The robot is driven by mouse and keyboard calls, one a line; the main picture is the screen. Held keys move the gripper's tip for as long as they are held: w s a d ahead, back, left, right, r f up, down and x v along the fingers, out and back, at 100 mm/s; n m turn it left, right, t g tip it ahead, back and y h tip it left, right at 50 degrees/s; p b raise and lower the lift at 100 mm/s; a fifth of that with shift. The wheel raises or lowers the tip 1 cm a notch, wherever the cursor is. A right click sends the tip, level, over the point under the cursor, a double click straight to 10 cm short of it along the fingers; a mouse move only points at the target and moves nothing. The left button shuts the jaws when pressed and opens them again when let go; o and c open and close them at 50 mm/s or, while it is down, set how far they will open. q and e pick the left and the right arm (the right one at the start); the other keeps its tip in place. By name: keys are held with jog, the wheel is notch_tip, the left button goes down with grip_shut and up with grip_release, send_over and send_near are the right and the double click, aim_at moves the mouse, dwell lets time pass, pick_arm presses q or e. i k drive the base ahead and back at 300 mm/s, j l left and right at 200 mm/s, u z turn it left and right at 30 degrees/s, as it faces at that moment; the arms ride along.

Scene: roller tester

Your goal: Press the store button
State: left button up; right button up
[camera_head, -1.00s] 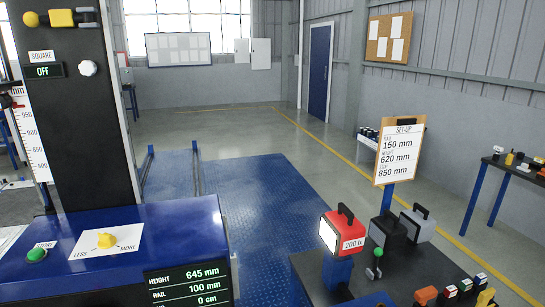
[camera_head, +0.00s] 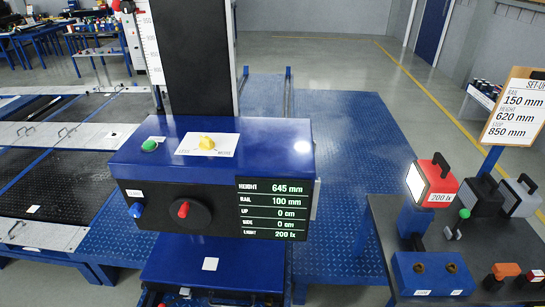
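A green button (camera_head: 149,145) sits on the top left of the blue control box (camera_head: 270,138). The display (camera_head: 272,208) on the box's front reads height 645 mm, rail 100 mm, up 0 cm, side 0 cm, light 200 lx. Neither of my grippers is in view.
A black column (camera_head: 190,60) rises behind the box. A red knob (camera_head: 183,209) and a blue knob (camera_head: 137,210) are on its front. At right, a dark table (camera_head: 375,235) holds a red lamp (camera_head: 433,180); a set-up board (camera_head: 514,108) reads 150, 620, 850 mm. Blue floor plates lie behind.

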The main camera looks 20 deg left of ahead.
aim_at(148, 144)
jog(key=u, duration=1.45)
